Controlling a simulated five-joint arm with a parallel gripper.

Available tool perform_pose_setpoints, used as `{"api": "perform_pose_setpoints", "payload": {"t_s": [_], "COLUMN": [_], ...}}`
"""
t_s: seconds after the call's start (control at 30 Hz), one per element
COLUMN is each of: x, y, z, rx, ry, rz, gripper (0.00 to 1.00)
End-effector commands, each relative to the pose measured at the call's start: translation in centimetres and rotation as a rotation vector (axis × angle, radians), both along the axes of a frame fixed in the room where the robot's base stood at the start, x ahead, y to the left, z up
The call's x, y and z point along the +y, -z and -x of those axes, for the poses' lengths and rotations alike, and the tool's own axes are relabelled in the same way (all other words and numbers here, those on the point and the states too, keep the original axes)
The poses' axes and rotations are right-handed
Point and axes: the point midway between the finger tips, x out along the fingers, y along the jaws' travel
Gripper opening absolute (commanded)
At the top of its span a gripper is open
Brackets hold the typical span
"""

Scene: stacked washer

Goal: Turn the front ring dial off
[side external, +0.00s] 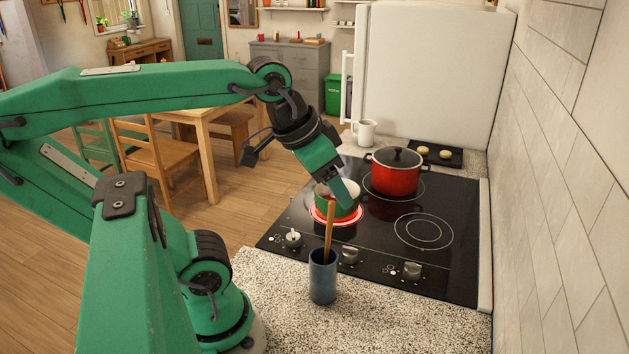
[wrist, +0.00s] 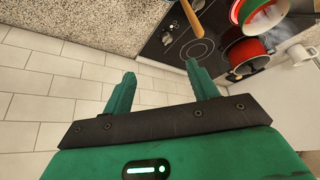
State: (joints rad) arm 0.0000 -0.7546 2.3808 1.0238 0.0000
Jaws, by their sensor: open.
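The black glass hob (side external: 285,215) has several dials along its front edge, including a left dial (side external: 292,238), a middle dial (side external: 350,255) and a right dial (side external: 412,270). Small ring marks sit beside them; I cannot tell which dial belongs to which ring. The front left ring (side external: 349,220) glows red under a green pot (side external: 326,205), which also shows in the wrist view (wrist: 240,12). My gripper (side external: 343,192) is above this pot in the side view, behind the dials. In the wrist view my gripper (wrist: 162,80) is open, with nothing between its fingers.
A blue cup (side external: 323,280) holding a wooden spoon (side external: 329,230) stands on the speckled counter, close in front of the dials. A red lidded pot (side external: 391,180) stands behind. A white mug (side external: 365,132) is at the back. The tiled wall (side external: 565,150) bounds the right.

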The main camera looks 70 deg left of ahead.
Motion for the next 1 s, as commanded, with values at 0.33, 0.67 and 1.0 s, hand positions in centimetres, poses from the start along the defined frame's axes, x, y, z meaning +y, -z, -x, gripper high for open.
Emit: {"api": "perform_pose_setpoints", "payload": {"t_s": [0.33, 0.67, 1.0], "x": [3.3, 10.4, 17.7], "y": [-1.4, -1.8, -1.4], "z": [-1.4, -2.8, -2.3], "rx": [0.083, 0.243, 0.382], "ry": [-0.009, -0.006, 0.025], "rz": [-0.057, -0.107, -0.092], "gripper": [0.59, 0.59, 0.59]}}
